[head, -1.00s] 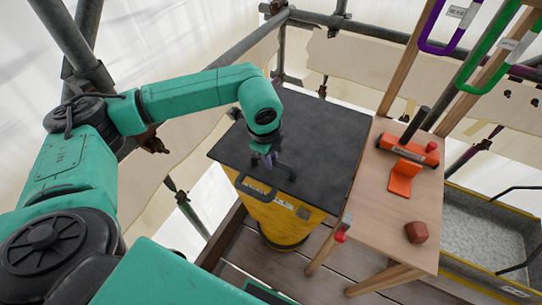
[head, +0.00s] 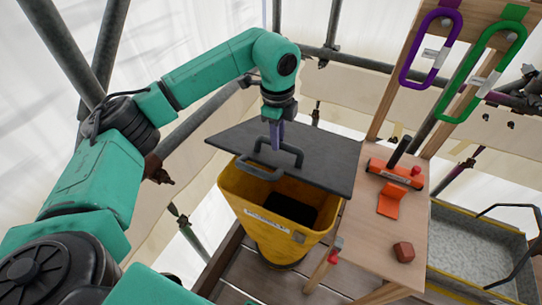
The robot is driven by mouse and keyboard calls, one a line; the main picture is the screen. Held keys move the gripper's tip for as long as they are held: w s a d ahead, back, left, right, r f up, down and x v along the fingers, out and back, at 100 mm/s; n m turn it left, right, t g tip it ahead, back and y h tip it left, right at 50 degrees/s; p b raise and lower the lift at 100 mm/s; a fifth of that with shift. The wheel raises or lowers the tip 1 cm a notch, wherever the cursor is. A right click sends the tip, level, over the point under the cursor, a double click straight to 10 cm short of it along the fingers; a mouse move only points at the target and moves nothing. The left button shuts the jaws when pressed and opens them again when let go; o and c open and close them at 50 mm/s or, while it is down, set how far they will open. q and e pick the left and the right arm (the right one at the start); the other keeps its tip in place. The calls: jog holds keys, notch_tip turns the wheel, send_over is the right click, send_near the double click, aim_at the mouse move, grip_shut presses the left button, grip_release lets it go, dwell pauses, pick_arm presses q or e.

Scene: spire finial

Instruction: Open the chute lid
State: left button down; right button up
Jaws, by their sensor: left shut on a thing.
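The chute lid (head: 325,160) is a dark grey flat panel in the head view. It is tilted up at its near side, away from the yellow chute (head: 265,232), whose mouth shows open below it. A dark bar handle (head: 292,152) stands on the lid. My left gripper (head: 276,142) points down from above and is shut on this lid handle. A second dark handle (head: 258,172) is on the chute's near rim. The inside of the chute is dark at the bottom. My right gripper is not in the view.
A wooden bench (head: 372,250) stands right of the chute, holding an orange tool (head: 393,180) and a reddish block (head: 403,252). A purple loop (head: 430,50) and a green loop (head: 482,70) hang above. A grey tray (head: 475,250) lies at the far right. Scaffold poles run behind the lid.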

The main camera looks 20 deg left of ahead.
pick_arm(q)
jog(key=w+r+p, duration=0.3)
jog(key=w+r, duration=0.2)
jog(key=r, duration=0.1)
jog(key=shift+d, duration=0.15)
